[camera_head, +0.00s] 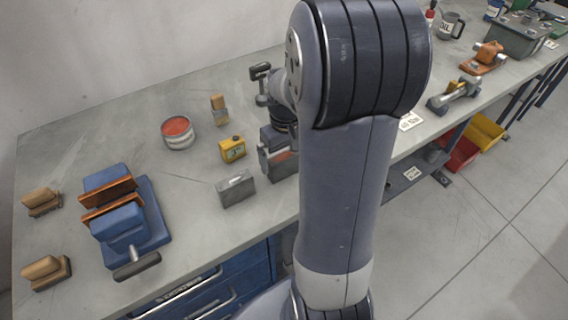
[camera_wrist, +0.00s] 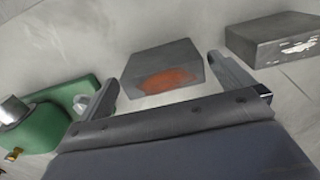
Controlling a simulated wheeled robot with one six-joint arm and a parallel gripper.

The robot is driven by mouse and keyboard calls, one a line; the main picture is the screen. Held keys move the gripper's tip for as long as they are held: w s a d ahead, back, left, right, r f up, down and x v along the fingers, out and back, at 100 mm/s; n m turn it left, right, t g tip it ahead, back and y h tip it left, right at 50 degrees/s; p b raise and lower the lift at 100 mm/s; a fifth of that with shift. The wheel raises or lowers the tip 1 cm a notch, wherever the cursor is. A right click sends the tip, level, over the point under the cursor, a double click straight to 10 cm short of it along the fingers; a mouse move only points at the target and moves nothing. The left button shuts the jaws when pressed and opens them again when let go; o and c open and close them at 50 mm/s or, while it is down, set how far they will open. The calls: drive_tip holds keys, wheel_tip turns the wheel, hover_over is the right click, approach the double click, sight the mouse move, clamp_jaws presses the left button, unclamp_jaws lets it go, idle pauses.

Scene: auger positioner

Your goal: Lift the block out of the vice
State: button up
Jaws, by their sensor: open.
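A blue vice (camera_head: 125,228) with orange-brown jaws and a dark handle stands at the left of the bench in the head view. No block shows clearly between its jaws. My gripper (camera_wrist: 162,72) is open and empty, well to the right of this vice. In the wrist view, a grey block with an orange-red patch (camera_wrist: 160,58) lies between and just beyond its fingertips; I cannot tell whether they touch. A second grey block with a white mark (camera_wrist: 275,42) lies outside the right finger; it also shows in the head view (camera_head: 236,190). My arm hides part of the gripper area.
A yellow box-like item (camera_head: 232,150), a red-topped tin (camera_head: 177,132) and a small wood-coloured item (camera_head: 219,108) stand nearby. A green metal item (camera_wrist: 40,130) lies left of my gripper. Bench space between vice and tin is clear.

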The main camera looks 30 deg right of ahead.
sight(284, 165)
wheel_tip(284, 165, down, 4)
drive_tip(key=shift+w+a+f, duration=0.1)
drive_tip(key=shift+w+f, duration=0.05)
drive_tip(key=c, duration=1.9)
drive_tip(key=shift+c, duration=0.3)
